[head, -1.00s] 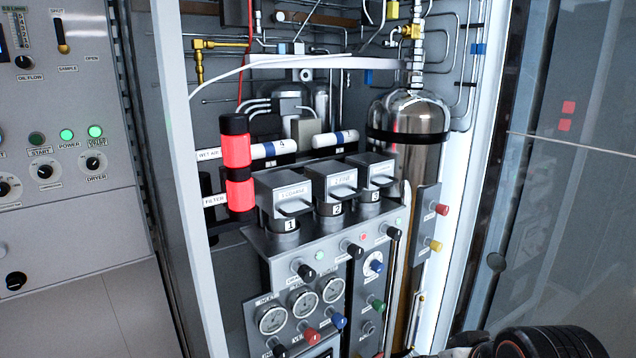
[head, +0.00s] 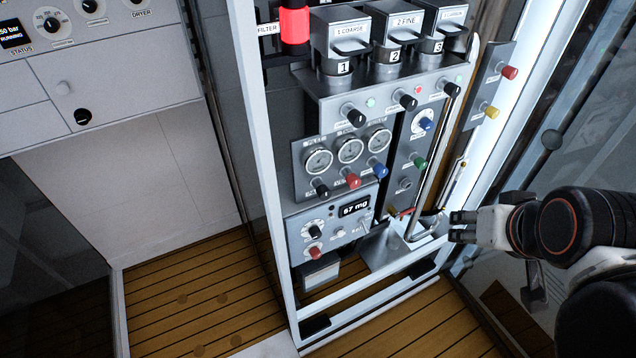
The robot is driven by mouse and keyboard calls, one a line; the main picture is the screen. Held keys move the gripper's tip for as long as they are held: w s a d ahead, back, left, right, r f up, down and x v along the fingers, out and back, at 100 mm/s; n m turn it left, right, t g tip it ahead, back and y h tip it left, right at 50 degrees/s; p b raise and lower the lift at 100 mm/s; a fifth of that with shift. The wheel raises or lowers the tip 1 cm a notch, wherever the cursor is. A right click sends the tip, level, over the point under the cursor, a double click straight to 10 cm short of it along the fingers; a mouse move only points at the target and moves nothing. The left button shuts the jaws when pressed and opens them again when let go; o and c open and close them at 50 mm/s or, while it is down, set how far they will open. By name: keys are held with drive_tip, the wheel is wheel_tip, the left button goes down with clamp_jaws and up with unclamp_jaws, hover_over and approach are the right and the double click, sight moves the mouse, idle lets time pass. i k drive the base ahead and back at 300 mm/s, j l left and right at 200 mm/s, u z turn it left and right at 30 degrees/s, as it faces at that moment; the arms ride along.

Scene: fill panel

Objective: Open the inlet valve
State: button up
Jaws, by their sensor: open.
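The fill panel (head: 335,145) stands in the open cabinet with several coloured valve knobs. Under its three gauges are a black knob (head: 321,191), a red knob (head: 353,181) and a blue knob (head: 380,170). Higher up are black knobs, one at the left (head: 357,117); a green knob (head: 419,162) is on the right strip. The labels are too small to read, so I cannot tell which knob is the inlet valve. My gripper (head: 456,227) is open and empty, right of the panel's lower part, pointing left and apart from the knobs.
Three filter housings, one numbered 1 (head: 343,55), top the panel. A bent metal pipe (head: 440,135) runs down its right side to a tray. A side plate carries red (head: 509,73) and yellow (head: 491,112) knobs. A glass door (head: 590,140) stands at the right. Wooden floor (head: 205,310) lies clear at left.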

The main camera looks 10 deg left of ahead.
sight(324, 193)
drive_tip(key=k+j, duration=0.1)
drive_tip(key=k, duration=0.8)
drive_tip(key=l+u, duration=0.05)
